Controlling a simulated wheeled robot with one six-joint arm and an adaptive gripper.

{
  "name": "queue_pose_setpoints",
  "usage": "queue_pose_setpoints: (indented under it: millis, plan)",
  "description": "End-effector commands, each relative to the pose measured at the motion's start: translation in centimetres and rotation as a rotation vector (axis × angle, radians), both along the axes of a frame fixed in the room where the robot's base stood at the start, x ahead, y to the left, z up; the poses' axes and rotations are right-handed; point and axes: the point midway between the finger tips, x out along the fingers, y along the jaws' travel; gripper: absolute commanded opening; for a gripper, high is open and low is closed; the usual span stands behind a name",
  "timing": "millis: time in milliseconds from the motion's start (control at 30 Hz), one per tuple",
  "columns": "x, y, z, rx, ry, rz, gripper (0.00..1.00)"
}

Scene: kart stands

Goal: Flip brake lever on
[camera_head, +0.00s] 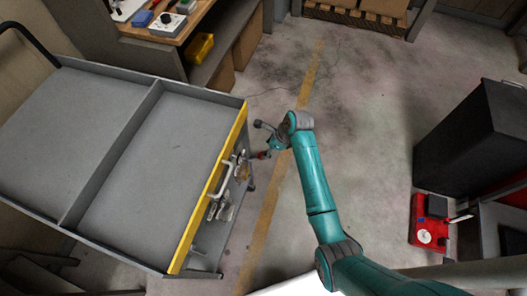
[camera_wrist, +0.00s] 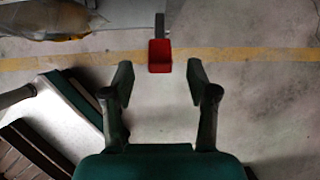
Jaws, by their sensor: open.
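The brake lever shows in the wrist view as a dark bar with a red end (camera_wrist: 160,56). In the head view the red end (camera_head: 261,155) sticks out beside the yellow-edged side of the grey cart (camera_head: 108,131). My gripper (camera_wrist: 159,80) is open and empty. Its two fingers stand left and right of the red end, with a gap on both sides. The red end sits near the fingertips' level in the picture; its depth relative to them is unclear. In the head view my wrist partly hides the fingers.
The cart's side carries a pale handle (camera_head: 223,180) and other metal fittings close to my gripper. A workbench (camera_head: 160,32) with a yellow bin (camera_head: 200,47) stands behind. A black cabinet (camera_head: 474,140) and a red device (camera_head: 429,222) are at the right. The floor between is clear.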

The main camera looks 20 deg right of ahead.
Motion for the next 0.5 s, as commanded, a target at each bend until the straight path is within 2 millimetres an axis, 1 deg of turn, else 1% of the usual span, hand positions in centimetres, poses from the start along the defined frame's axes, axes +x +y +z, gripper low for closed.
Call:
queue_pose_setpoints:
  millis: [33,100,200,300,500]
  plan:
    - [-0.2,-0.4,0.9,0.0,-0.003,-0.002,0.58]
    - [-0.5,-0.8,2.0,0.0,-0.003,-0.002,0.58]
    - [-0.8,-1.2,3.3,0.0,-0.002,-0.002,0.58]
    - [-1.1,-1.5,4.2,0.0,-0.002,-0.002,0.58]
    - [-1.3,-1.7,4.9,0.001,0.0,-0.001,0.58]
